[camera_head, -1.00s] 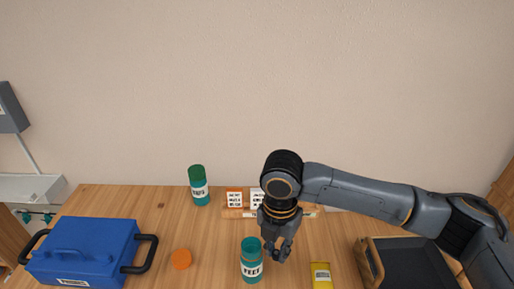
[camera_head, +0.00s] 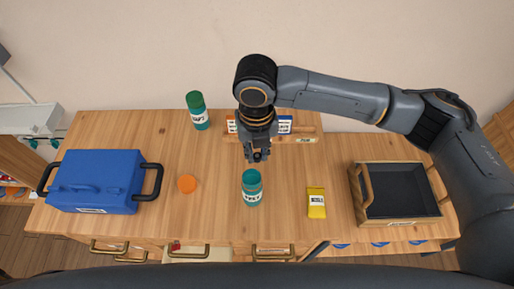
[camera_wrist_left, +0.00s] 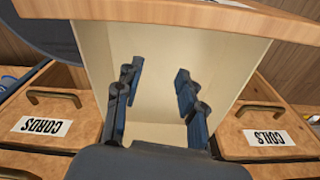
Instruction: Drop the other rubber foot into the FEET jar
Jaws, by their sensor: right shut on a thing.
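The open teal jar (camera_head: 252,190) stands on the table in the head view; its label is partly readable and its lid is off. My right gripper (camera_head: 257,157) points down just behind and above the jar's mouth in the picture. It is shut on a small dark thing, which looks like the rubber foot, mostly hidden by the fingers. My left gripper (camera_wrist_left: 157,85) shows in the left wrist view, open and empty, over a pale open drawer (camera_wrist_left: 215,65).
An orange lid (camera_head: 187,184) lies left of the jar. A green-lidded jar (camera_head: 198,112), blue toolbox (camera_head: 98,180), yellow packet (camera_head: 316,203) and dark-lined wooden tray (camera_head: 400,190) stand around. Cards (camera_head: 285,125) stand behind the gripper.

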